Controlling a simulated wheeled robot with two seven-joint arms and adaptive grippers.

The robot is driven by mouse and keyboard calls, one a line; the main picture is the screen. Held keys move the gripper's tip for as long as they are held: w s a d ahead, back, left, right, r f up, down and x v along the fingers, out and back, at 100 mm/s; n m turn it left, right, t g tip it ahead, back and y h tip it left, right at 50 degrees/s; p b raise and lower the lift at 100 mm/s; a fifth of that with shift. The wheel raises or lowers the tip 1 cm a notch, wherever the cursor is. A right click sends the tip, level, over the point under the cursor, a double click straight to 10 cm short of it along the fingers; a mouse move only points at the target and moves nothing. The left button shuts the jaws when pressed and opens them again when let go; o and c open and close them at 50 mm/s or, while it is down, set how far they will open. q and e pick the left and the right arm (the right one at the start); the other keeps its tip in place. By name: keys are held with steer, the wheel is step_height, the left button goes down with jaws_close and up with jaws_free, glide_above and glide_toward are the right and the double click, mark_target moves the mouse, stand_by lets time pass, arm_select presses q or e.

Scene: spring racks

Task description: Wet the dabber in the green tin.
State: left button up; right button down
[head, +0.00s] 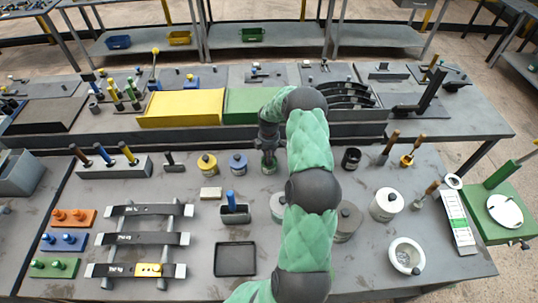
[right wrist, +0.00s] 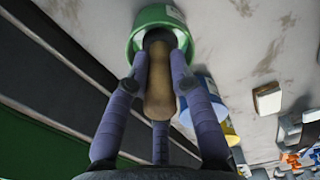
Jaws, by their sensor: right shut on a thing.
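My right gripper (head: 268,145) reaches down at the middle of the table, near the foot of the rear shelf. In the right wrist view its fingers (right wrist: 160,82) are shut around the tan handle of the dabber (right wrist: 159,92). The dabber's dark lower end is at the mouth of the green tin (right wrist: 135,42) and seems to be inside its rim; how deep is hidden. In the head view only a little of the green tin (head: 269,169) shows below the gripper. My left gripper is not in view.
The blue tin (head: 238,166) and yellow tin (head: 208,166) stand just left of the green tin. A pale block (head: 211,194) and a dark holder with a blue handle (head: 235,215) are nearer. Several grey and white pots stand to the right, partly behind my arm.

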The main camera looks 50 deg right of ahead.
steer(key=shift+r, duration=0.15)
steer(key=shift+r+p, duration=1.35)
steer(key=shift+r, duration=1.2)
steer(key=shift+r+p, duration=1.05)
steer(key=shift+r, duration=1)
steer(key=shift+f, duration=0.15)
